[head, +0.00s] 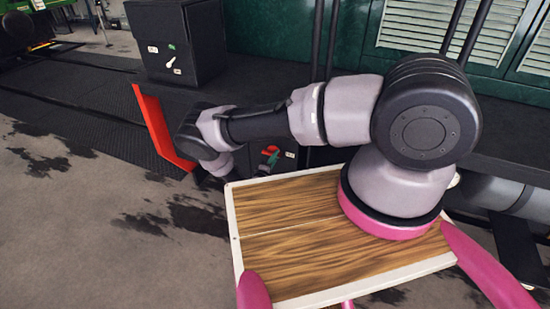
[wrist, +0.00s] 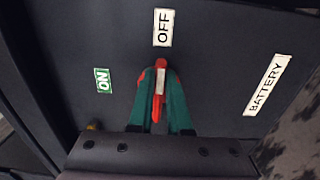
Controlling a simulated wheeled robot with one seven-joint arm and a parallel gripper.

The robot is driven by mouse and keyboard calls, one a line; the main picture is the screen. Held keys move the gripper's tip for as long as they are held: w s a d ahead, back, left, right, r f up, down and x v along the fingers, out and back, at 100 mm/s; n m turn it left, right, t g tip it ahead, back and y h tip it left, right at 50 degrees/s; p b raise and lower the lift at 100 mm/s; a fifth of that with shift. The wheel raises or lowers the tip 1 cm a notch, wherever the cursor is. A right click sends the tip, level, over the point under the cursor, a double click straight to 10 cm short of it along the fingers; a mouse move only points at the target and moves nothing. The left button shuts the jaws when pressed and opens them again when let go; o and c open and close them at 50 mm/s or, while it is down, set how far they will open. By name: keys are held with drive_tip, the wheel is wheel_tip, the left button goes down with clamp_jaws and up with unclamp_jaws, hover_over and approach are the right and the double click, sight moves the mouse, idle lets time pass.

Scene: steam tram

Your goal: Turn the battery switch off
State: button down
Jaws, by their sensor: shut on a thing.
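The battery switch's red lever (wrist: 161,65), with a pale strip on its face, points up at the white OFF label (wrist: 163,28) in the wrist view. The green ON label (wrist: 103,81) is to its left and the BATTERY label (wrist: 267,85) to its right, all on a dark panel (wrist: 215,50). My gripper (wrist: 160,80) has green fingers on both sides of the lever and is shut on it. In the head view my gripper (head: 271,159) shows small beside the arm, low by the dark panel. The lever's base is hidden behind the fingers.
A dark cabinet (head: 205,45) with a white lever (head: 171,62) stands at the upper left. A red upright panel (head: 160,128) is left of my wrist. A wooden board with a pale rim (head: 290,240) is below my arm. Open wet floor (head: 70,220) lies left.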

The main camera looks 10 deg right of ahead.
drive_tip(key=c, duration=0.9)
unclamp_jaws()
drive_tip(key=shift+o, duration=0.2)
drive_tip(key=shift+s+a, duration=0.1)
drive_tip(key=v, duration=1)
drive_tip(key=shift+s+a, duration=0.15)
drive_tip(key=shift+s, duration=0.1)
